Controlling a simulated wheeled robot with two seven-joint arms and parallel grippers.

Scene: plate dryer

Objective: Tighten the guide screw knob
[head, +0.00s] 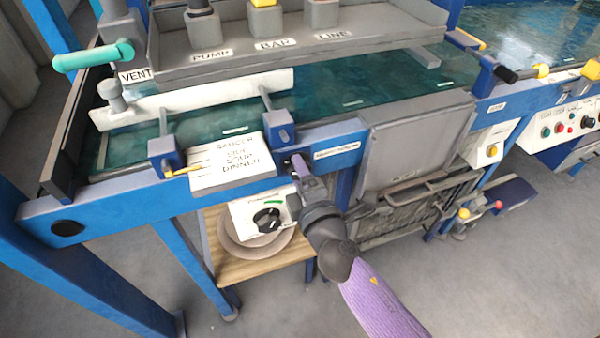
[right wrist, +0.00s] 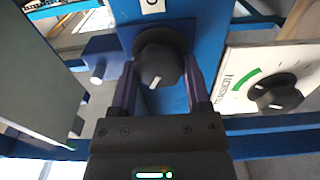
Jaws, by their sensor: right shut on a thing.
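A black ribbed knob (right wrist: 160,66) with a white mark sits on a blue plate in the right wrist view. I take it to be the guide screw knob. My right gripper (right wrist: 158,88) is shut on it, with one purple-grey finger on each side. In the head view my right gripper (head: 300,168) reaches up to the blue front rail (head: 325,138), just right of the white sign, and the held knob is mostly hidden behind it. My left gripper is not in view.
A white panel (head: 245,222) with a black dial (head: 267,220) and a green arc is close to my gripper; it also shows in the right wrist view (right wrist: 240,100). A white lettered sign (head: 228,165) lies left. A grey box (head: 415,145) stands right.

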